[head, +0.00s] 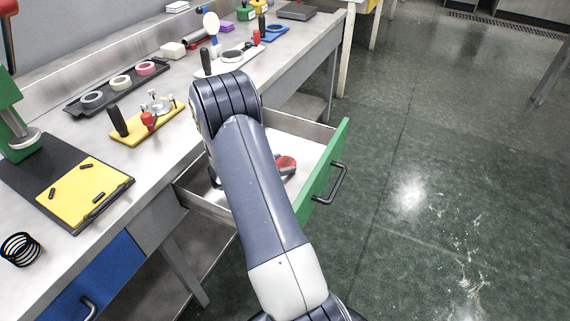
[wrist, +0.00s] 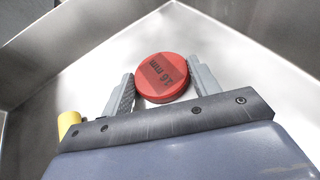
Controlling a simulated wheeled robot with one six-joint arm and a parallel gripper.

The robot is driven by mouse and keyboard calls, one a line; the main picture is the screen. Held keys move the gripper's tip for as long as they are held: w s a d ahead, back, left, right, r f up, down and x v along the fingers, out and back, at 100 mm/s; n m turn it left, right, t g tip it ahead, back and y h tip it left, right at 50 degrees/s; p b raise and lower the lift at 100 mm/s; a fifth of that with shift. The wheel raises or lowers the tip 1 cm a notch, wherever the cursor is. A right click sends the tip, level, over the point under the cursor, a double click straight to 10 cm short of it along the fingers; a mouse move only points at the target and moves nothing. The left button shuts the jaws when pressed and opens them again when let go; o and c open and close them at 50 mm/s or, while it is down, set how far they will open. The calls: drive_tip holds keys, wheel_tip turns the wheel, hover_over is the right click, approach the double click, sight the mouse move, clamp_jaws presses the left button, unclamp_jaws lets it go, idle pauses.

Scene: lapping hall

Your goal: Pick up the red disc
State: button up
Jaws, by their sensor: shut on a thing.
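The red disc (wrist: 162,77) has dark printed lettering on its face. It sits between the two fingers of my gripper (wrist: 161,88) in the wrist view, and the gripper is shut on it. In the head view the red disc (head: 285,164) shows inside the open drawer, just right of my arm, partly covered by a grey finger. My arm hides most of the gripper there. I cannot tell whether the disc touches the drawer floor.
The open drawer (head: 312,133) has metal walls and a green front (head: 328,172) with a dark handle. A yellow object (wrist: 68,123) shows at the left in the wrist view. The workbench above holds a black tray (head: 77,104) and a yellow board (head: 150,127). The floor at right is clear.

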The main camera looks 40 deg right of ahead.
sight(281, 165)
wheel_tip(281, 165, up, 10)
drive_tip(key=p, duration=0.2)
drive_tip(key=shift+r, duration=0.15)
